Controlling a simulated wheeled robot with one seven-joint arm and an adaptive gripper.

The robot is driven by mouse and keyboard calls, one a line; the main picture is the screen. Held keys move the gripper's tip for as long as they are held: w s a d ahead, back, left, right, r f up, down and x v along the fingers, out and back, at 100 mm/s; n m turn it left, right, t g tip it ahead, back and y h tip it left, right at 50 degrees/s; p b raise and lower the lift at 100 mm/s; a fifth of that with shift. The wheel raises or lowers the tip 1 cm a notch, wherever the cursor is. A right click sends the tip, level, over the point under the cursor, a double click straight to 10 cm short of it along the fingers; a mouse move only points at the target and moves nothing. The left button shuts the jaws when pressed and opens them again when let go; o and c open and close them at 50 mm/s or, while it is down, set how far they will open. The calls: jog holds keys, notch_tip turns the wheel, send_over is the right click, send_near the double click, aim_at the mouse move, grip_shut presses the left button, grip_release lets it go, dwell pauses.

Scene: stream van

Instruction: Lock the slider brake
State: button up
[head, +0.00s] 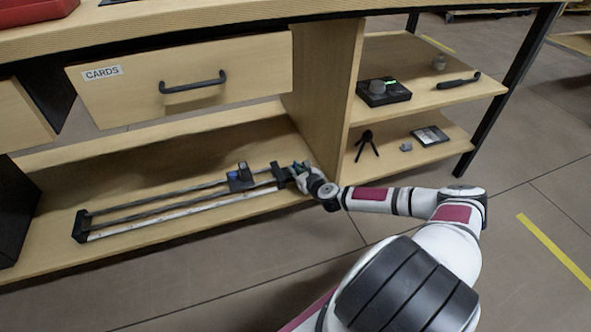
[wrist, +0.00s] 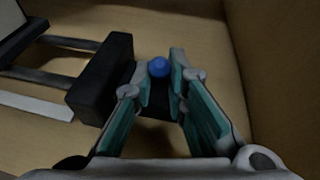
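In the wrist view, this black end block (wrist: 102,78) is left of my gripper (wrist: 160,72). A round blue knob (wrist: 159,67) shows between the fingertips, on a dark part. The fingers are apart, one on each side of the knob. Whether they touch it is unclear.
A wooden divider (head: 325,90) stands just right of my gripper. The drawer marked CARDS (head: 190,80) juts out above the slider. A small tripod (head: 367,144) and a black device (head: 383,92) stand on the right-hand shelves. The floor in front is clear.

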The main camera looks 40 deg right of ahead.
jog(key=shift+o, duration=0.7)
jog(key=v, duration=1.2)
jog(key=shift+a, duration=0.1)
